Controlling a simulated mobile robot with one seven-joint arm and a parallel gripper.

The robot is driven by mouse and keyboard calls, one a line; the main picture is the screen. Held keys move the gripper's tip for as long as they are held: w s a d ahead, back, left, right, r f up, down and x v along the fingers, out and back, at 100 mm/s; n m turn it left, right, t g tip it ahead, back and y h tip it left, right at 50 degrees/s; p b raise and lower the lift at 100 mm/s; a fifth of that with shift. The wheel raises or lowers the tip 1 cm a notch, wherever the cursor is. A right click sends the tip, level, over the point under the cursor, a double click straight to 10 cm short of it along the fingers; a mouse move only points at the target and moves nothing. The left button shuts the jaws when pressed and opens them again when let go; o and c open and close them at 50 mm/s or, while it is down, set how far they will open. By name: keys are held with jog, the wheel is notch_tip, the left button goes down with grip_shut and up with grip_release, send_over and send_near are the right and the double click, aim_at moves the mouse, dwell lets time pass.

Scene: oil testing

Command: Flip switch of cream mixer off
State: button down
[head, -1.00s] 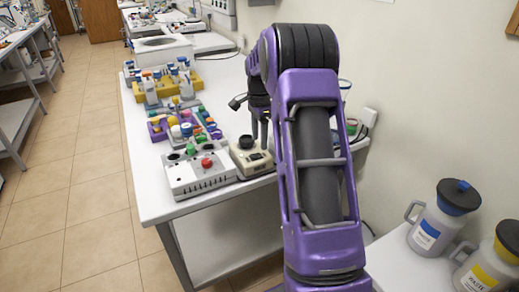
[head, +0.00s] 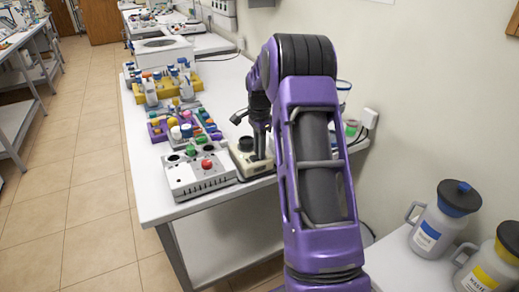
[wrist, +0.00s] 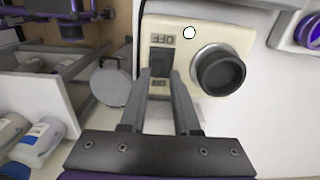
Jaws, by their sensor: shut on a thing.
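The cream mixer (head: 249,170) stands near the front edge of the white table, with a round black top part. In the head view my gripper (head: 260,154) points down onto the right part of the mixer. The fingers' contact and the switch's tilt are hard to make out.
A grey-white box (head: 198,178) with red and green knobs stands close left of the mixer. Racks of coloured bottles (head: 180,130) lie behind it. The wall is to the right, with a white socket box (head: 369,117). Two jugs (head: 436,222) stand at the lower right.

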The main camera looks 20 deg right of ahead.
jog(key=shift+a+f+h+b, duration=0.1)
jog(key=shift+a+h+b, duration=0.3)
jog(key=shift+h+b, duration=0.45)
jog(key=shift+r+h, duration=0.2)
jog(key=shift+h, duration=0.45)
jog(key=c, duration=0.6)
grip_release()
jog(key=shift+c, duration=0.2)
jog(key=shift+r, duration=0.15)
jog(key=p+v, duration=0.1)
jog(key=v, duration=1.6)
jog(key=shift+r, duration=0.15)
